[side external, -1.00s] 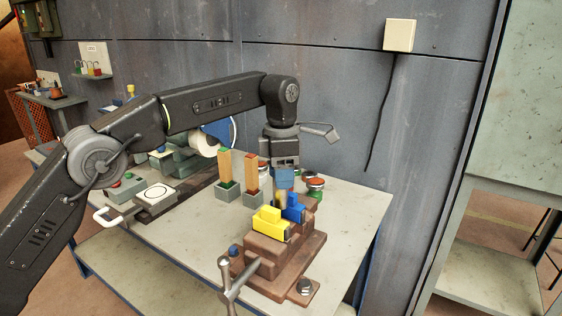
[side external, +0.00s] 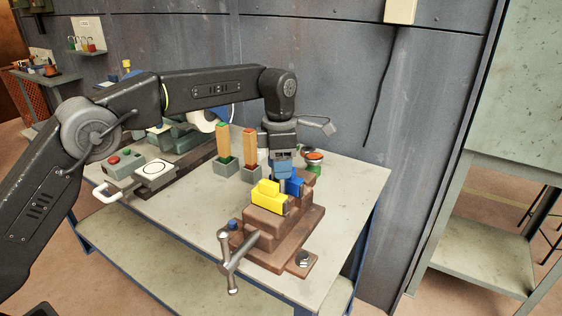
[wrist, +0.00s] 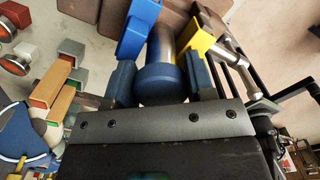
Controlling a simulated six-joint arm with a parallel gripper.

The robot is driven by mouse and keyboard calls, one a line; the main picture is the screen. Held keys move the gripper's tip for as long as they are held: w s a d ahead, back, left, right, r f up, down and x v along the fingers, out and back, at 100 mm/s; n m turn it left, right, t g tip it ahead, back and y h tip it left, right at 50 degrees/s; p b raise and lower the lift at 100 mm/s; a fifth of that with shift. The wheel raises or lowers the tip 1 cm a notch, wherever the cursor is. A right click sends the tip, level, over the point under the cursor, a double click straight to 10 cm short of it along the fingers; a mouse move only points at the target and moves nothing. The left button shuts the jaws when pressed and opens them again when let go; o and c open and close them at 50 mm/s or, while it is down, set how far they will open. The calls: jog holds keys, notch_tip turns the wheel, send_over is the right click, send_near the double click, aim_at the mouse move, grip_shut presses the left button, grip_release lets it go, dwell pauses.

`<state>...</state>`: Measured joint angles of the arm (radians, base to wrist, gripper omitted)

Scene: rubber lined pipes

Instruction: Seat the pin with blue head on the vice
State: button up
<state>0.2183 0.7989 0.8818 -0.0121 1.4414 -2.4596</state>
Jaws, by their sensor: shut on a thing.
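The pin with blue head (wrist: 160,83) is in my gripper (wrist: 163,78), whose two fingers are shut around the blue head. Its grey metal shank (wrist: 160,42) points away from the gripper, between the blue jaw block (wrist: 138,28) and the yellow jaw block (wrist: 190,38). The brown vice (side external: 262,240) stands at the table's front right, with the yellow block (side external: 268,197) and blue block (side external: 295,184) on top. My gripper (side external: 283,170) is upright just above and behind these blocks. The shank's lower end is hidden, so I cannot tell how deep it sits.
The vice handle (side external: 228,260) sticks out at the front. The table (side external: 190,215) is clear left of the vice.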

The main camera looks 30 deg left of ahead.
jog(key=shift+f, duration=0.6)
